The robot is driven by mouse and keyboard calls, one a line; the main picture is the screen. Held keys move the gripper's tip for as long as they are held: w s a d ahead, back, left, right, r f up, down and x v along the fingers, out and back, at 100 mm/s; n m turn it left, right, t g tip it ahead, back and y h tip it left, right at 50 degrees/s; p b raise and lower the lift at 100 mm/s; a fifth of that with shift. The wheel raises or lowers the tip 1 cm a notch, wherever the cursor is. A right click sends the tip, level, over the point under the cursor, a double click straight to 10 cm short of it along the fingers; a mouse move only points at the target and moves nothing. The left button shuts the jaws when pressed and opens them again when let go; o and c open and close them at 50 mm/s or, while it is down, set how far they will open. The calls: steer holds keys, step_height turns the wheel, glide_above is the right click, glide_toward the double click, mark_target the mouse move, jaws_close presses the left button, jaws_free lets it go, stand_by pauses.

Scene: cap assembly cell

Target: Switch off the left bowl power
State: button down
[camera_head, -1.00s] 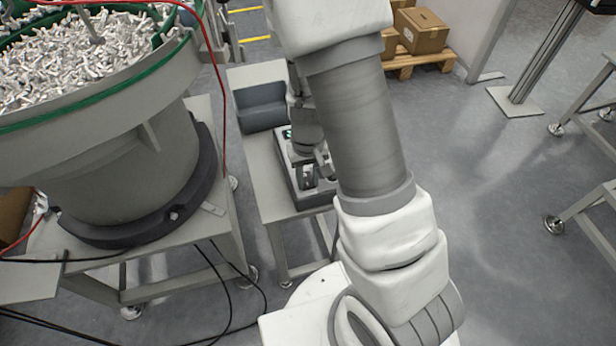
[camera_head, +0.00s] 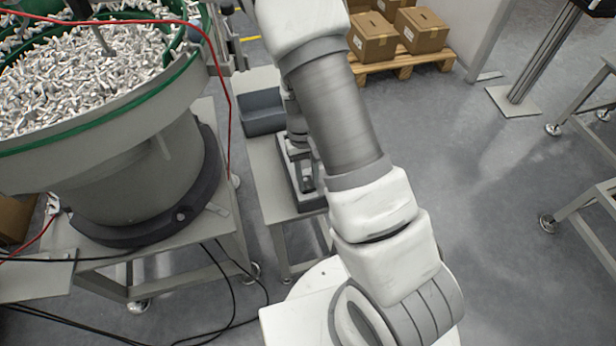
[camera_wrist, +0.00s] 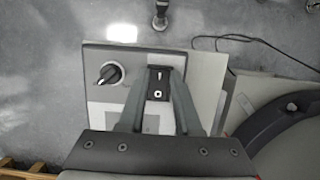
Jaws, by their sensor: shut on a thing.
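A grey control box with a light panel (camera_wrist: 100,118) fills the middle of the wrist view. A black rotary knob (camera_wrist: 108,74) with a pale pointer sits at its left. My gripper (camera_wrist: 160,76) is over the panel, its two fingers closed in on a dark switch block (camera_wrist: 157,94) with a pale mark on it. The knob is beside the fingers, apart from them. In the head view the box (camera_head: 309,201) stands on a small table (camera_head: 266,185), and my arm hides part of it. The bowl feeder (camera_head: 120,105), full of pale parts, stands left of it.
A dark grey bin (camera_head: 262,112) stands on the small table behind the box. Black cables (camera_head: 228,275) hang and lie on the floor below the feeder. A red cable (camera_head: 228,110) hangs beside the bowl. Cartons (camera_head: 420,32) on a pallet are at the back right.

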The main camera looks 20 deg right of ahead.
steer(key=c, duration=0.6)
jaws_free()
steer(key=shift+r, duration=0.1)
steer(key=p+v, duration=0.3)
steer(key=v, duration=1.4)
steer(key=shift+r, duration=0.25)
steer(key=s+r+t+p, duration=0.2)
steer(key=s+r+t, duration=0.2)
steer(key=s+r, duration=0.4)
steer(key=s+r+t+p, duration=0.3)
steer(key=s+r, duration=0.6)
steer(key=r, duration=0.8)
steer(key=shift+s+r+t+p, duration=0.3)
steer(key=shift+r+t+p, duration=0.05)
steer(key=shift+t, duration=0.45)
